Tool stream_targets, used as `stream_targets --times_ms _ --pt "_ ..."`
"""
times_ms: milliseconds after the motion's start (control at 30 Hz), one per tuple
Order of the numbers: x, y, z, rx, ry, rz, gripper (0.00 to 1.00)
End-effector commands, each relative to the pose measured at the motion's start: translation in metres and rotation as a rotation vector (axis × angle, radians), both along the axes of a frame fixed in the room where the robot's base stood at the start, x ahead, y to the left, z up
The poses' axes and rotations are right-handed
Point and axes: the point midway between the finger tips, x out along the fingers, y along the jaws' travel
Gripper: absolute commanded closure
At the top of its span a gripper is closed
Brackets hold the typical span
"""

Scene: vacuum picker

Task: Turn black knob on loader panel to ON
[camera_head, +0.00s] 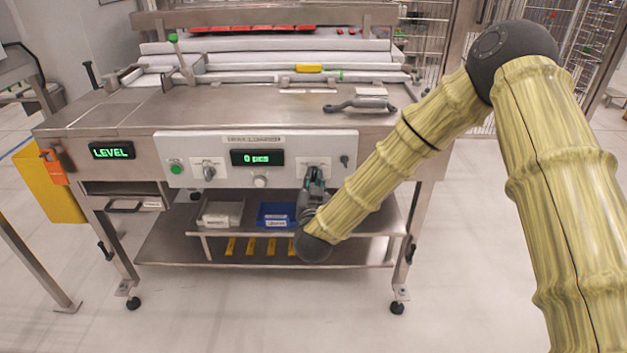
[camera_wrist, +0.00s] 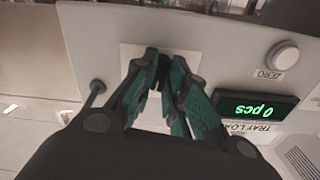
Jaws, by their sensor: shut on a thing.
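The loader panel (camera_head: 300,146) is a light metal face with a "0 pcs" display (camera_head: 257,157) in its middle. My gripper (camera_head: 313,172) is at a pale plate on the panel's right part, and its fingers hide most of what is there. In the wrist view, where the panel looks upside down, my gripper (camera_wrist: 165,62) has its green-padded fingertips closed around the black knob (camera_wrist: 163,72) at the plate. Only a dark sliver of the knob shows, so its pointing direction and any ON mark cannot be read.
A small lever (camera_head: 345,160) sticks out right of the plate. A white ZERO button (camera_head: 260,181), a grey knob (camera_head: 209,173) and a green button (camera_head: 176,169) lie left. Below are a grey bin (camera_head: 221,213) and a blue bin (camera_head: 276,213) on a shelf.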

Motion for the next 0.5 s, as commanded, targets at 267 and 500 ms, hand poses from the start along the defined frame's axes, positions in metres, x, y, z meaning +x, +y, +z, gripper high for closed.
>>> stream_targets --times_ms 267,500 --pt "-0.0004 0.0002 -0.0012 0.257 0.002 -0.001 1.0" --pt "-0.0005 0.0009 -0.0011 0.44 0.002 0.0 1.0"
